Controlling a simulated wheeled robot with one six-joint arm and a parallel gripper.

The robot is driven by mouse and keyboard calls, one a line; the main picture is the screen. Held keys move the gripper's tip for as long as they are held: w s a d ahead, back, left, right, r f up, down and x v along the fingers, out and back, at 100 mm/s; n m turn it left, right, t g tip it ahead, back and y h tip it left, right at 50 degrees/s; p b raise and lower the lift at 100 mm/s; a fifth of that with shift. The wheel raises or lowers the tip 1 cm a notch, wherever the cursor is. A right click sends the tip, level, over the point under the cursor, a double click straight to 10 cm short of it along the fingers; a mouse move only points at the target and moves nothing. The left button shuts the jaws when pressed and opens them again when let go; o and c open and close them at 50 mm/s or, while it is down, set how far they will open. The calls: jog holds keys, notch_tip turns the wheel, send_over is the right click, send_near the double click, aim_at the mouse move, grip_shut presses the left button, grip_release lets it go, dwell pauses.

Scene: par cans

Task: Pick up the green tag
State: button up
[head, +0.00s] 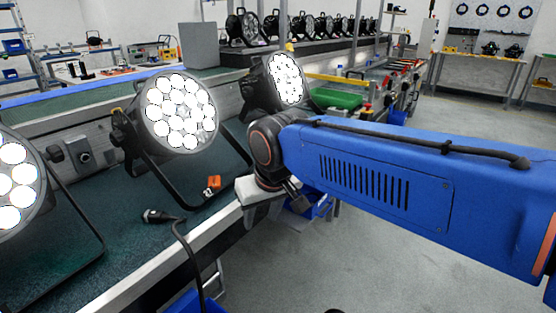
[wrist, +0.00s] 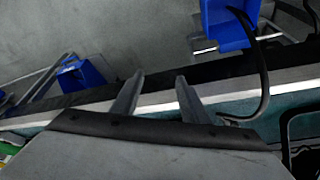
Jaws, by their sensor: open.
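I cannot make out a green tag for certain in either view. A small green patch (wrist: 7,149) shows at the lower left edge of the wrist view, cut off by the frame, and I cannot tell what it is. My gripper (wrist: 160,78) is open, with its two grey fingers apart and nothing between them. It is over the front edge of the bench (wrist: 225,89), pointing towards the floor side. In the head view my gripper (head: 294,194) is low beside the bench edge, partly hidden by my arm.
Par cans (head: 180,112) stand along the bench. A small orange piece (head: 213,183) and a black cable connector (head: 158,215) lie on it. The cable hangs over the edge towards a blue bin (wrist: 226,28). A green tray (head: 340,98) is farther back. The floor at right is clear.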

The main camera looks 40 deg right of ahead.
jog(key=w+d+r+m+g+h, duration=0.2)
jog(key=w+d+r+m, duration=0.6)
jog(key=w, duration=0.4)
jog(key=w+d+r+m+g+h, duration=0.15)
jog(key=w+d+r+m, duration=0.35)
jog(key=w+d, duration=0.7)
jog(key=x, duration=1.1)
jog(key=shift+w+a+f, duration=0.25)
jog(key=shift+w+a, duration=0.1)
jog(key=shift+x, duration=2.6)
jog(key=shift+w+d+r, duration=0.1)
jog(key=shift+w+d, duration=0.05)
jog(key=shift+w, duration=0.05)
jog(key=c, duration=0.8)
